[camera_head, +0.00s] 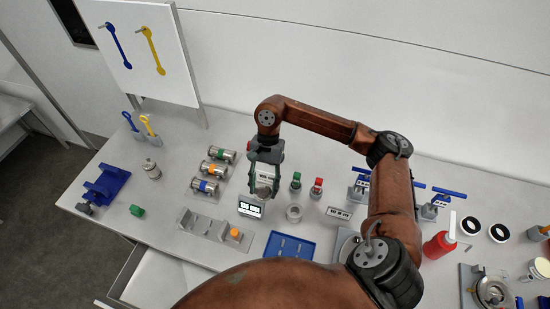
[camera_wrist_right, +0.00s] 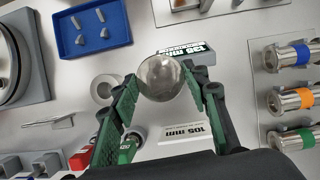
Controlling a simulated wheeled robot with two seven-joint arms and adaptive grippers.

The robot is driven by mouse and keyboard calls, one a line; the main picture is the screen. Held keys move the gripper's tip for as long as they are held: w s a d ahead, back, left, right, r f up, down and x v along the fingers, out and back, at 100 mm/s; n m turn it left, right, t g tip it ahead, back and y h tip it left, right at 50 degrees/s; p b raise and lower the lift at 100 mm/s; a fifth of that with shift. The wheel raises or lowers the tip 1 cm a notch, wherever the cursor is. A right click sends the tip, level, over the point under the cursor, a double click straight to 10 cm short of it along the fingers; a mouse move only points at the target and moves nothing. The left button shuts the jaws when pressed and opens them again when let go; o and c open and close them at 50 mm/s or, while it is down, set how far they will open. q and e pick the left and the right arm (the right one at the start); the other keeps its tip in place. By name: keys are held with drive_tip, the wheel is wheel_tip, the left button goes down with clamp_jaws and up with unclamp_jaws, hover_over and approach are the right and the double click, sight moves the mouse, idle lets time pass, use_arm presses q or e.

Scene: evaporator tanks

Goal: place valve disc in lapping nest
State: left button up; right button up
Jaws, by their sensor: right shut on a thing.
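My right gripper (camera_head: 264,190) points down over the middle of the bench. In the right wrist view its green-padded fingers (camera_wrist_right: 160,95) are shut on the valve disc (camera_wrist_right: 160,78), a round shiny metal piece at the fingertips, held above the bench. A small pale ring-shaped seat (camera_head: 293,213) stands on the bench just right of the gripper. It also shows in the wrist view (camera_wrist_right: 104,89), left of the disc and apart from it. I cannot tell for sure whether this ring is the lapping nest. My left gripper is not in view.
A blue tray (camera_head: 274,253) with small pale pieces lies in front of the ring. Banded metal cylinders (camera_head: 206,186) lie left of the gripper. Red and green items (camera_head: 296,183) stand behind the ring. A red bottle (camera_head: 437,246) stands at right.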

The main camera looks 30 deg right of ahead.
drive_tip(key=m, duration=0.2)
drive_tip(key=d+m+t, duration=0.1)
drive_tip(key=m, duration=0.1)
drive_tip(key=w+d+m+t+y, duration=0.1)
drive_tip(key=m, duration=0.1)
drive_tip(key=shift+r+b, duration=0.1)
drive_tip(key=shift+b, duration=0.3)
drive_tip(key=w+d+r+m+t+h+b, duration=0.35)
drive_tip(key=d+m+t, duration=0.3)
drive_tip(key=m, duration=1.25)
drive_tip(key=shift+g, duration=0.35)
drive_tip(key=w+d+f, duration=0.2)
drive_tip(key=w, duration=0.1)
drive_tip(key=w+d+f+p, duration=0.1)
drive_tip(key=w+d+f, duration=0.1)
drive_tip(key=w+f, duration=0.1)
drive_tip(key=w+d+f, duration=0.2)
drive_tip(key=w+f, duration=0.1)
drive_tip(key=w, duration=0.2)
drive_tip(key=shift+w+f, duration=0.15)
drive_tip(key=shift+w, duration=0.05)
drive_tip(key=shift+w+d+f, duration=0.1)
drive_tip(key=shift+w+f, duration=0.15)
drive_tip(key=shift+f, duration=0.05)
drive_tip(key=f, duration=0.3)
drive_tip(key=shift+w+d+f+p, duration=0.1)
drive_tip(key=shift+w+f+p, duration=0.1)
drive_tip(key=shift+f+p, duration=0.2)
drive_tip(key=shift+r+h, duration=0.1)
drive_tip(key=shift+h, duration=0.15)
